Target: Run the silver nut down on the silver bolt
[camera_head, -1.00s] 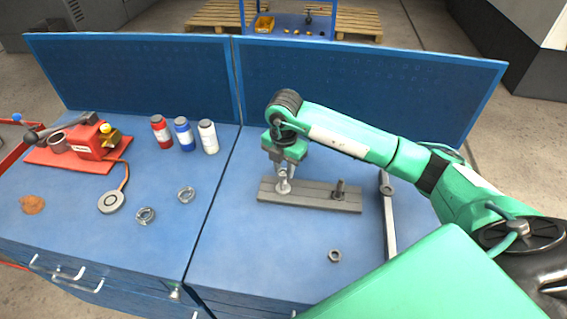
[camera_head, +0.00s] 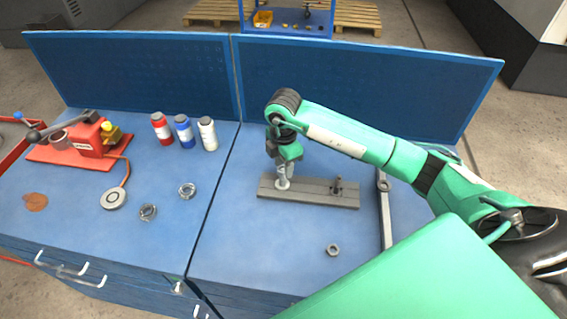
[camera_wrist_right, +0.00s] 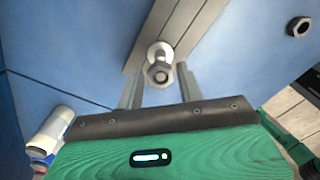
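The silver bolt (camera_head: 284,183) stands upright near the left end of a grey slotted bar (camera_head: 312,192) on the blue bench. My right gripper (camera_head: 286,172) points down over it and hides its upper part in the head view. In the right wrist view the silver nut (camera_wrist_right: 159,74) shows around the bolt's end, above a pale round base (camera_wrist_right: 160,50). The two fingers of my right gripper (camera_wrist_right: 160,80) stand either side of the nut, with a small gap showing on each side. My left gripper is not in view.
A dark bolt (camera_head: 338,186) stands on the bar's right part. A loose nut (camera_head: 333,249) lies in front, with two more nuts (camera_head: 148,211) to the left. Bottles (camera_head: 184,132) and a red fixture (camera_head: 85,143) stand left.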

